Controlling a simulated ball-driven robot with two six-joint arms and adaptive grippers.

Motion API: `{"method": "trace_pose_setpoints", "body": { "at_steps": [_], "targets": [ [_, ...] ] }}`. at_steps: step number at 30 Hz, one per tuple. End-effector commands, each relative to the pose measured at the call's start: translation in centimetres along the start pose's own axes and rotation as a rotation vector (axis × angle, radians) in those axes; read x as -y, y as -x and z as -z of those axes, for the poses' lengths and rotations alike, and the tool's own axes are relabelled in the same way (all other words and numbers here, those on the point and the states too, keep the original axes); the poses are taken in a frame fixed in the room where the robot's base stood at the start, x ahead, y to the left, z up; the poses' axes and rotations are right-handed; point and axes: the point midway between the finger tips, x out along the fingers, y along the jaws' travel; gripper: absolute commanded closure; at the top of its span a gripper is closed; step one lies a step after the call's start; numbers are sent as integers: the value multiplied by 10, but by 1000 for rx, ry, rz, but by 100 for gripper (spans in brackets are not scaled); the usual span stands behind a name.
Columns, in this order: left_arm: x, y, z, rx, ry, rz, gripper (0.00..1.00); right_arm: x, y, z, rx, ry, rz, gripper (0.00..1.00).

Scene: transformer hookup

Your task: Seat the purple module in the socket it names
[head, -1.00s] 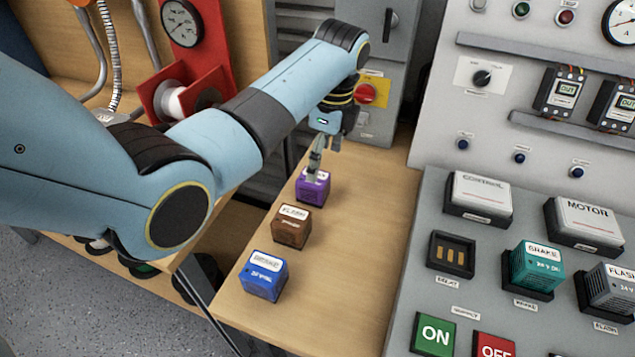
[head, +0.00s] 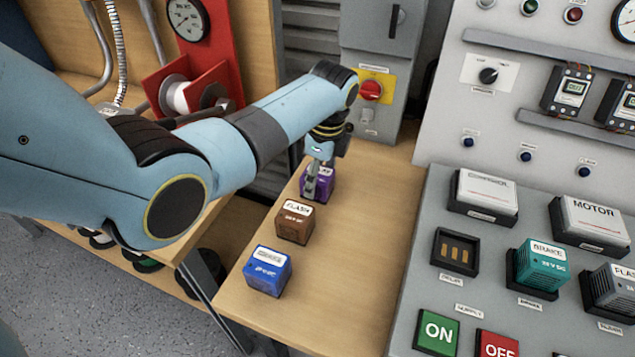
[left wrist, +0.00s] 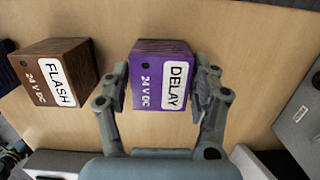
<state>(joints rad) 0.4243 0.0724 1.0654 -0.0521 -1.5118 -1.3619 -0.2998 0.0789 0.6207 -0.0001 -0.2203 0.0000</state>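The purple module (head: 319,185) stands on the wooden bench, partly hidden by my left gripper in the head view. In the left wrist view, the purple module (left wrist: 162,78) reads DELAY and 24 V DC. My left gripper (head: 318,180) is lowered over it, pointing down. In the left wrist view, the left gripper's fingers (left wrist: 162,82) stand spread on either side of the module, close to its sides; firm contact cannot be seen. An empty dark socket (head: 455,252) with brass contacts is on the grey panel; its small label appears to read DELAY. My right gripper is not in view.
A brown FLASH module (head: 295,223) and a blue module (head: 267,272) stand in line on the bench, nearer me. The teal BRAKE module (head: 541,263) and a grey FLASH module (head: 612,290) sit beside the empty socket. The bench (head: 350,270) is clear right of the modules.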

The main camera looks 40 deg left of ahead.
Motion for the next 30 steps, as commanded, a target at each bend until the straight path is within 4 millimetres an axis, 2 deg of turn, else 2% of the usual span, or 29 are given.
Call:
{"method": "trace_pose_setpoints", "body": {
  "at_steps": [1, 10, 20, 23, 28, 30],
  "targets": [
    [0, 0, 0, 0, 0, 0, 46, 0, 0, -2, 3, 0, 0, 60],
    [0, 0, 0, 0, 0, 0, 84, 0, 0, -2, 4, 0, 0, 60],
    [1, 5, 0, 0, 0, 2, 85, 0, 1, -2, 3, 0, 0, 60],
    [1, 14, -2, 0, 0, 2, 85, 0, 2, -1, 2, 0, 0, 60],
    [2, 44, -5, -1, 1, 5, 85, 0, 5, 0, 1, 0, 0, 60],
    [1, 53, 13, -6, -2, 3, 85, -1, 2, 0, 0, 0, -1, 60]
  ]
}}
